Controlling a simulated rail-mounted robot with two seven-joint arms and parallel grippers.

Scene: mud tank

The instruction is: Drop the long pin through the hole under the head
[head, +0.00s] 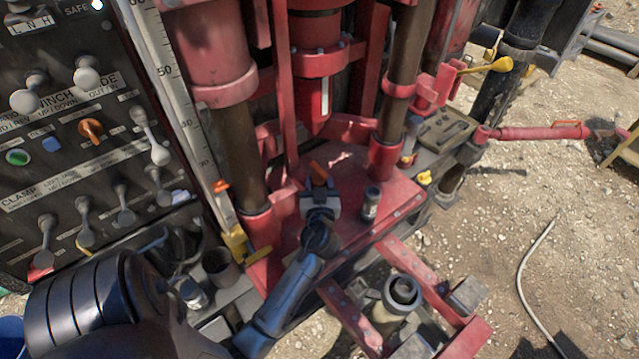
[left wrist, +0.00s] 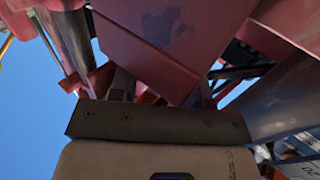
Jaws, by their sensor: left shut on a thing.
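My left gripper (head: 319,183) reaches over the red deck below the red head (head: 315,60). It is shut on a small orange piece (head: 317,172), which may be an end of the long pin. The rest of that piece is hidden. In the left wrist view, a bit of orange (left wrist: 147,97) shows between the fingers, under red steel beams. The hole under the head cannot be made out. My right gripper is not in view.
A dark metal cylinder (head: 371,203) stands on the red deck (head: 400,192) to the right of my gripper. Brown columns (head: 237,150) rise either side of the head. A control panel (head: 80,130) fills the left. Gravel lies open at right.

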